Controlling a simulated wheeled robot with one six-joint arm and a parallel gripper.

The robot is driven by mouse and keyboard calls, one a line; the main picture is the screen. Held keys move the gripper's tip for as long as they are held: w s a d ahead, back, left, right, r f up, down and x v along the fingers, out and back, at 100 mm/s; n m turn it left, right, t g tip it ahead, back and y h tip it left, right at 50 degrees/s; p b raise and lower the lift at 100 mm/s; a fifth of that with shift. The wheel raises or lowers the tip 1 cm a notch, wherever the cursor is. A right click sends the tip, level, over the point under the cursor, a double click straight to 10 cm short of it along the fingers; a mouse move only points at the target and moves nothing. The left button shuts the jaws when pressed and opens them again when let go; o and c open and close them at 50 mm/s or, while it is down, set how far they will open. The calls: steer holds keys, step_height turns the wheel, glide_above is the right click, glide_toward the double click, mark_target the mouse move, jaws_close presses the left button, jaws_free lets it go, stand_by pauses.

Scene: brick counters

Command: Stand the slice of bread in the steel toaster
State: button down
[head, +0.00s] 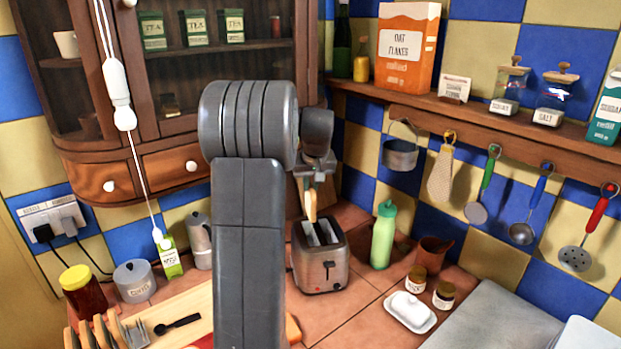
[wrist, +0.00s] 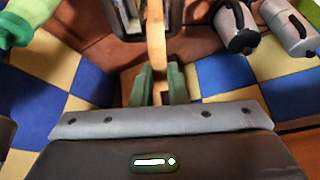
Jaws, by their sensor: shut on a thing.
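The steel toaster (head: 320,267) stands on the tiled counter, its two dark slots facing up. The slice of bread (head: 311,205) is seen edge-on, upright, with its lower end just above or at the slots; I cannot tell whether it has entered one. My gripper (head: 315,180) is above the toaster and shut on the top of the slice. In the wrist view the green fingertips (wrist: 160,84) pinch the bread (wrist: 156,45), and part of the toaster (wrist: 122,22) shows beyond it. My arm hides some of the counter left of the toaster.
A green bottle (head: 383,235) stands close right of the toaster, with a brown jug (head: 433,252) beyond. A butter dish (head: 409,310) and small jars are at front right. A moka pot (head: 200,241) is to the left. Utensils and a small pail (head: 400,153) hang behind.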

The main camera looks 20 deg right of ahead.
steer(key=shift+f, duration=1.45)
steer(key=shift+f+b, duration=2.5)
steer(key=shift+f, duration=1.5)
steer(key=c, duration=1.3)
jaws_free()
steer(key=shift+c, duration=0.2)
steer(key=shift+r, duration=0.1)
steer(key=b+v, duration=0.2)
steer(key=v, duration=1.1)
steer(key=shift+s+r, duration=0.15)
steer(key=shift+r, duration=0.2)
